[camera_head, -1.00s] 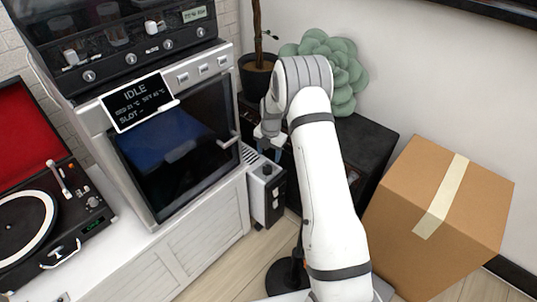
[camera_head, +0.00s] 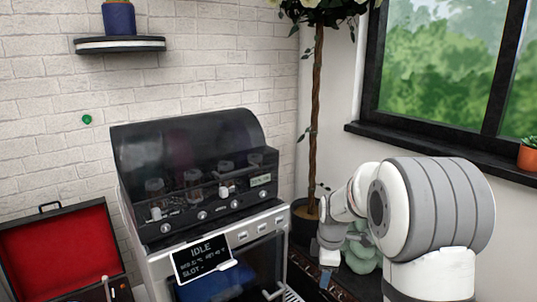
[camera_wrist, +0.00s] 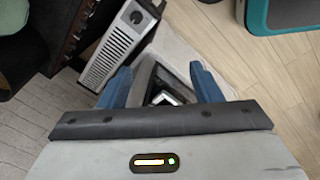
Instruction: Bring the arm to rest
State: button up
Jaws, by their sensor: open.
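My gripper (camera_wrist: 162,88) is open in the wrist view, its two blue fingers apart with nothing held between them. Past the fingers the wrist view shows the floor and part of a grey and black body that I cannot make out. In the head view my white and grey arm is folded at the lower right. My gripper (camera_head: 327,277) hangs low there, pointing down, right of the machine, and its fingertips are small in that view.
A machine with a dark hood (camera_head: 190,150) and an "IDLE" screen (camera_head: 201,259) stands left of my arm. A red-lined record player (camera_head: 55,250) is at far left. A potted tree (camera_head: 316,110) and a window sill (camera_head: 440,150) are behind. A grey vented box (camera_wrist: 118,45) lies near the fingers.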

jog(key=s+r+m+t+p, duration=0.1)
jog(key=s+r+m+p, duration=1.1)
jog(key=s+r, duration=1)
jog(key=s+m, duration=0.4)
jog(key=shift+s+a, duration=0.1)
